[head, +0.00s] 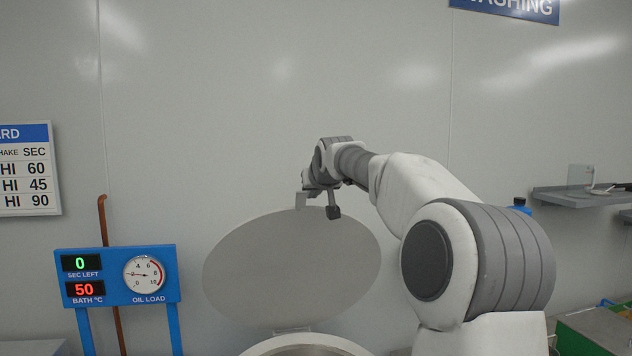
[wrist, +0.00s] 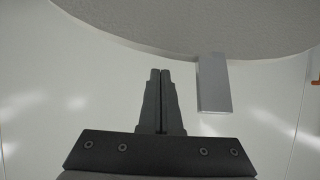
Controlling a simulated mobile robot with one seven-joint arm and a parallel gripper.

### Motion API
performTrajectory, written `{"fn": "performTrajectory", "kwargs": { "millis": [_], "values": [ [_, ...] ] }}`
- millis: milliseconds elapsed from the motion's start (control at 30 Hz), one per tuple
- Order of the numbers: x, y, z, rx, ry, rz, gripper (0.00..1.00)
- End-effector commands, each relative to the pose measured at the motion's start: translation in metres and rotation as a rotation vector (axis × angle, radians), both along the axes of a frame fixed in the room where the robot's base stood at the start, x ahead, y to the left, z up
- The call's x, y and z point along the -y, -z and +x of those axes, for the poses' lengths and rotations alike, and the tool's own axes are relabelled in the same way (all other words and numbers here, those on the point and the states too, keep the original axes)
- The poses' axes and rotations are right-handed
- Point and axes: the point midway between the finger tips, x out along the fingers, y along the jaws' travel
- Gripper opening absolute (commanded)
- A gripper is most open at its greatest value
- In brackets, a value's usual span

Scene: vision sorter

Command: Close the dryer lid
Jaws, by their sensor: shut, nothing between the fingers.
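The dryer lid (head: 290,265) is a round grey disc standing open, tilted up behind the dryer (head: 305,346), whose round rim shows at the bottom of the head view. A small tab handle (head: 301,200) sticks up from the lid's top edge. In the wrist view the lid (wrist: 200,25) fills the top, and its handle (wrist: 214,84) is just right of the fingers. My gripper (wrist: 160,72) is shut and empty, beside the handle with a visible gap in the wrist view. In the head view my gripper (head: 333,211) is at the lid's top edge.
A blue panel (head: 116,250) with displays and a dial stands at left, near a copper pipe (head: 103,220). A grey shelf (head: 575,197) is on the right wall. A green box (head: 595,330) is at lower right. The wall behind the lid is bare.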

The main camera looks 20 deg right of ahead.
Motion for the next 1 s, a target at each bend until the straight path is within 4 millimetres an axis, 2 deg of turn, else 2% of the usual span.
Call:
{"fn": "performTrajectory", "kwargs": {
  "millis": [100,333,1000],
  "values": [
    [-0.002,0.004,-0.015,0.002,0.004,-0.005,0.00],
    [-0.005,0.011,-0.029,0.003,0.003,-0.002,0.00],
    [-0.009,0.015,-0.032,0.007,0.002,-0.005,0.00]
  ]
}}
